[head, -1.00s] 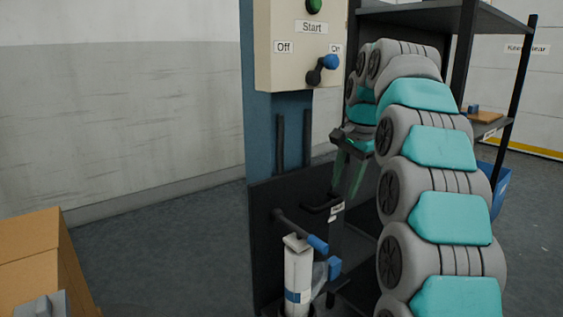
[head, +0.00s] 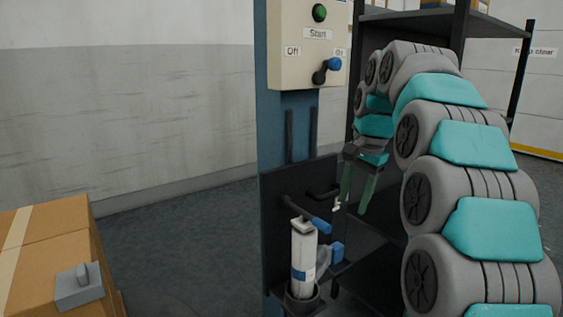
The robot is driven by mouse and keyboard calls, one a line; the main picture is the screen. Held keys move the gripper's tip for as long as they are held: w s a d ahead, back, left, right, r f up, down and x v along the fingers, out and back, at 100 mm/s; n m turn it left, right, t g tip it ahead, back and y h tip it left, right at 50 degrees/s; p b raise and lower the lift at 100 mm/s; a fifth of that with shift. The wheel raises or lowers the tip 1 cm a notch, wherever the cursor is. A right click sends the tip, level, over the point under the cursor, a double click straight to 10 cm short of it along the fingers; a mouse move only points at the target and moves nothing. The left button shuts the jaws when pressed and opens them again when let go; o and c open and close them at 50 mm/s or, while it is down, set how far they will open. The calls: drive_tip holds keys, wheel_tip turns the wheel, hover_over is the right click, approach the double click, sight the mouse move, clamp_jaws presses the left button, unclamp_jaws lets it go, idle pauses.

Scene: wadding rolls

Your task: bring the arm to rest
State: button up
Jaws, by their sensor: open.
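My arm, a chain of grey and teal segments, arches up along the right side of the head view and bends over at the top. At its far end my gripper (head: 357,188) hangs pointing down, with its two green fingers apart and nothing between them. It is in front of the dark shelf and to the right of the black panel of the machine post. The fingers look apart from the panel, though the depth between them is hard to tell.
A blue post carries a control box (head: 302,45) with a green button and a blue-tipped switch lever. Below, a white roll (head: 303,250) stands in a dark holder. A dark shelf rack (head: 420,18) stands behind my arm. A cardboard box (head: 45,255) is at lower left. Floor between is clear.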

drive_tip(key=s+f+n+g, duration=0.1)
drive_tip(key=s+f+n, duration=0.2)
drive_tip(key=s+f, duration=0.4)
drive_tip(key=s+f+n+g+h, duration=0.1)
drive_tip(key=s+f+n, duration=0.2)
drive_tip(key=s, duration=1.6)
drive_tip(key=s+a+f+n+g, duration=0.1)
drive_tip(key=s+f+n, duration=0.2)
drive_tip(key=s+f, duration=0.8)
drive_tip(key=shift+s, duration=1.05)
